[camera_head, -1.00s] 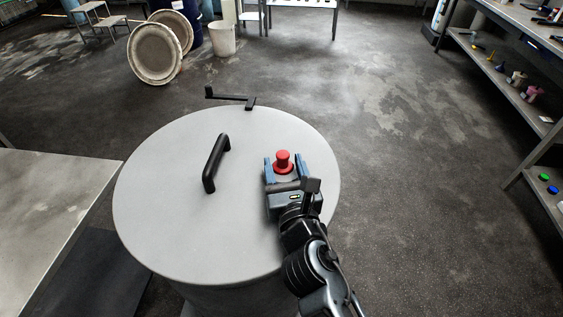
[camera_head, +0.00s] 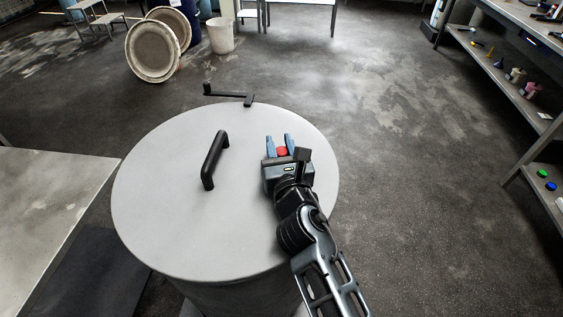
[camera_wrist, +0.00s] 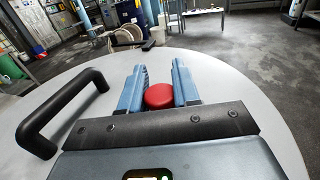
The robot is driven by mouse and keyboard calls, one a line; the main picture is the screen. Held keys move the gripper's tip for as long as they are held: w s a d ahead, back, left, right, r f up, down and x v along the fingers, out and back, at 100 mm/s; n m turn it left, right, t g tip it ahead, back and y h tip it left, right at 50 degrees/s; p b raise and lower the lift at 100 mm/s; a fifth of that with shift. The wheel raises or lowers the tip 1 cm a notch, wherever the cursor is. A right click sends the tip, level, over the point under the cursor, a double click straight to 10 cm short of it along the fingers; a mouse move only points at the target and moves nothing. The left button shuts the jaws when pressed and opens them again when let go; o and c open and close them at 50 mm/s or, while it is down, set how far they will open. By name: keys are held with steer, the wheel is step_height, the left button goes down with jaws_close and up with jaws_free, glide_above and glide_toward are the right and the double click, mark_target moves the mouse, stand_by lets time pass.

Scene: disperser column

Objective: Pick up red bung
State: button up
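The red bung (camera_head: 282,151) is on the pale round lid of the column (camera_head: 160,210), right of the black bar handle (camera_head: 215,160). My gripper (camera_head: 280,142) is over the right part of the lid. Its two blue fingers stand on either side of the bung, closed in against it. In the wrist view, the bung's round red top (camera_wrist: 159,96) sits between the fingers (camera_wrist: 158,82), with no clear gap on either side. The gripper body hides the bung's lower part, so I cannot tell whether its base touches the lid.
A black bracket (camera_head: 228,95) stands at the lid's far edge. A pale table (camera_head: 50,200) is close at left. A shelf (camera_head: 520,95) with small items stands at right. A bucket (camera_head: 219,36) and round covers lie behind. The floor at right is clear.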

jaws_close()
